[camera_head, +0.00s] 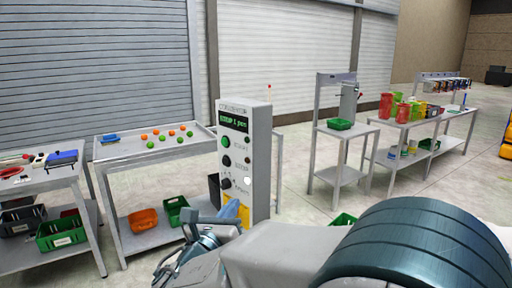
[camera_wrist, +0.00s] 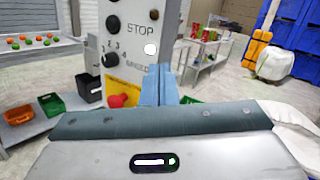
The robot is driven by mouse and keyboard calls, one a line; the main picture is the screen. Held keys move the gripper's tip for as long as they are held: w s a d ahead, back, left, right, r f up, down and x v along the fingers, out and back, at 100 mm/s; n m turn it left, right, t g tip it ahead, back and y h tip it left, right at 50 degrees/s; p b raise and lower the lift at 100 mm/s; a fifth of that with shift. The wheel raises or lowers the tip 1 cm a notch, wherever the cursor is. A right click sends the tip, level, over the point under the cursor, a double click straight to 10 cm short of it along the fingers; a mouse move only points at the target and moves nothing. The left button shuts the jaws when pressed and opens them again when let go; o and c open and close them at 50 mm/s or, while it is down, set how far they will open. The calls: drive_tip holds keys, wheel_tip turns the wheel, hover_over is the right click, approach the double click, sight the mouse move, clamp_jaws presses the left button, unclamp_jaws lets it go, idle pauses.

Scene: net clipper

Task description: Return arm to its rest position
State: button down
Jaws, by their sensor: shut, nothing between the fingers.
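My gripper (camera_wrist: 158,78) is shut, its two blue fingers together with nothing between them. In the wrist view the fingers point at the lower front of a grey control box (camera_wrist: 125,42); I cannot tell whether they touch it. In the head view my gripper (camera_head: 229,208) is low in front of the same control box (camera_head: 262,150), near its yellow panel, and my arm stretches in from the lower right. The box has a lit green display (camera_head: 234,121), a green button and dark knobs. A red button (camera_wrist: 118,100) on yellow is partly hidden in the wrist view.
A grey table (camera_head: 112,152) with orange and green balls stands behind the box on the left. Its lower shelf holds an orange bin (camera_head: 144,220) and a green bin (camera_head: 176,210). More tables stand at the right, with open floor (camera_head: 290,180) between.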

drive_tip(key=s+d+f+m+g+h, duration=0.1)
drive_tip(key=s+d+f+m+g, duration=0.15)
drive_tip(key=d+m+g, duration=0.35)
drive_tip(key=s+d+f+m+g+h, duration=0.1)
drive_tip(key=s+d+f+m, duration=0.2)
drive_tip(key=d, duration=0.5)
drive_tip(key=s+d+f+m+g+h, duration=0.1)
drive_tip(key=d+f+m+g, duration=0.1)
drive_tip(key=d+m+g, duration=0.3)
drive_tip(key=s+f+m+g+y, duration=0.1)
drive_tip(key=s+f+m+y, duration=0.2)
drive_tip(key=s+m, duration=0.3)
drive_tip(key=s+d+f+m+g+y, duration=0.1)
drive_tip(key=s+m+y, duration=0.5)
drive_tip(key=m, duration=0.8)
wheel_tip(320, 180, down, 2)
drive_tip(key=shift+s+d+f+m+g, duration=0.1)
drive_tip(key=shift+s+d+m+g, duration=0.25)
drive_tip(key=shift+g, duration=0.25)
